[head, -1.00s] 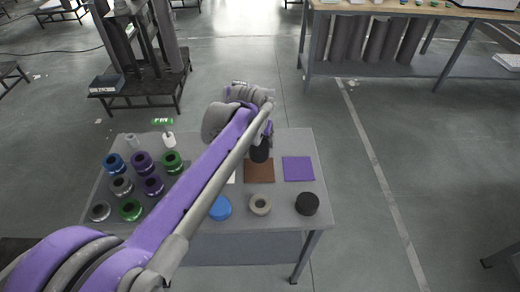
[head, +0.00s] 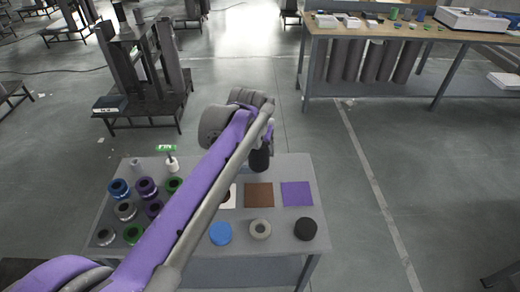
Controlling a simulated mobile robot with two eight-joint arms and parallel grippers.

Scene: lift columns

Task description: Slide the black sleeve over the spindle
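A black cylinder (head: 259,160), which looks like the black sleeve, is at the end of my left arm, near the table's far edge. It appears raised above the table. My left gripper (head: 265,143) is at its upper end and seems closed on it; my own forearm and wrist hide most of the fingers. I cannot clearly pick out the spindle; my arm covers part of the table. A squat black disc (head: 305,229) lies at the table's front right. My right gripper is not in view.
The grey table (head: 285,218) holds a brown mat (head: 259,195), a purple mat (head: 297,194), a blue disc (head: 220,233), a grey ring (head: 260,229) and several coloured rings at left. A white bottle (head: 171,164) stands behind them. A workbench (head: 400,32) stands at back right.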

